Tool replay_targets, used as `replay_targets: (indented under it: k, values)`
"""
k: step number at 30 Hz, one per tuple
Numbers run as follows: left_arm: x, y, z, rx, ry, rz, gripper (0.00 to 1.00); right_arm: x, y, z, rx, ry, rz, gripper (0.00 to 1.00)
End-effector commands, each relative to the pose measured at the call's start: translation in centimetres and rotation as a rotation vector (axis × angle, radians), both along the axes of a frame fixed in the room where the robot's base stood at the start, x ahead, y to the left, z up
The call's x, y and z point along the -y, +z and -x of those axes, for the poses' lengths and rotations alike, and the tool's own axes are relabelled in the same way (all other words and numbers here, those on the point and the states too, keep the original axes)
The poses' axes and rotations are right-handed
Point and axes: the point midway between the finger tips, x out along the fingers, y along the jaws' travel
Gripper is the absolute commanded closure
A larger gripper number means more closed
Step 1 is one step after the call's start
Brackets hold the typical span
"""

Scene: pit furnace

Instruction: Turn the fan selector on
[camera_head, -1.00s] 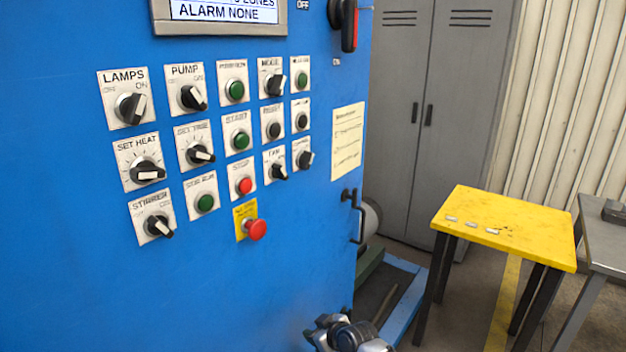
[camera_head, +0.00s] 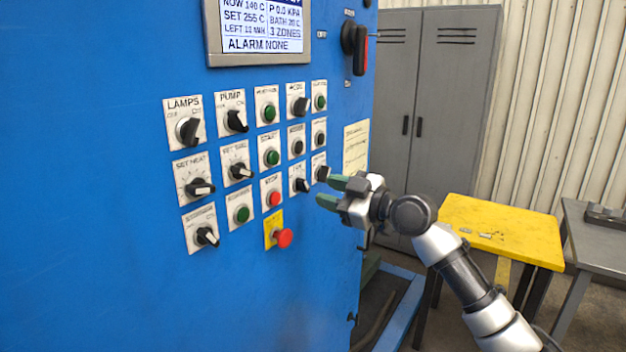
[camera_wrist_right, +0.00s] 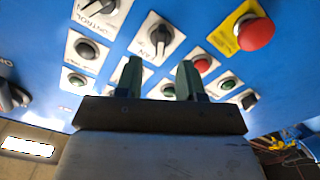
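The fan selector (camera_head: 301,185) is a small black knob on a white plate, in the lower right of the switch group on the blue panel (camera_head: 110,270). Its pointer direction is too small to read surely. In the right wrist view the fan selector (camera_wrist_right: 160,38) shows just beyond the fingertips, centred between them. My right gripper (camera_head: 330,192) has green fingers, parted and empty, and is close to the panel, right of the fan selector in the head view. Its fingers also show in the wrist view (camera_wrist_right: 160,66). I see no contact with the knob. My left gripper is out of view.
Another black selector (camera_head: 322,173) sits right of the fan selector, close to the fingers. A red stop button (camera_head: 274,198) and a red emergency mushroom button (camera_head: 284,238) are to the left and below. A yellow table (camera_head: 500,225) and grey lockers (camera_head: 430,100) stand behind.

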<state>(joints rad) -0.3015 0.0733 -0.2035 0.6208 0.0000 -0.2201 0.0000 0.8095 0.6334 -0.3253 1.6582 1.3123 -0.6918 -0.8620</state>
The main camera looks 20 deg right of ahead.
Motion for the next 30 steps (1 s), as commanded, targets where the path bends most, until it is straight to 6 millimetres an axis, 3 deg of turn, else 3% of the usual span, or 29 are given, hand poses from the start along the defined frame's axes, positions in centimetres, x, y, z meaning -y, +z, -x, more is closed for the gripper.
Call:
replay_targets:
  k: [9,20,27,30]
  values:
    - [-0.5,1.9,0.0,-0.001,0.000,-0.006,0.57,-2.7,0.2,-3.5,-0.001,-0.002,-0.003,0.62]
    - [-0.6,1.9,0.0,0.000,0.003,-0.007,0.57,-3.0,-0.1,-4.0,0.000,-0.002,-0.001,0.62]
    - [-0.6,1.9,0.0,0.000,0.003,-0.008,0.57,-3.0,-0.1,-4.0,-0.001,-0.002,-0.001,0.97]
    - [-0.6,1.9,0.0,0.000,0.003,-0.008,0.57,-3.0,-0.1,-4.0,-0.001,-0.002,-0.001,1.00]
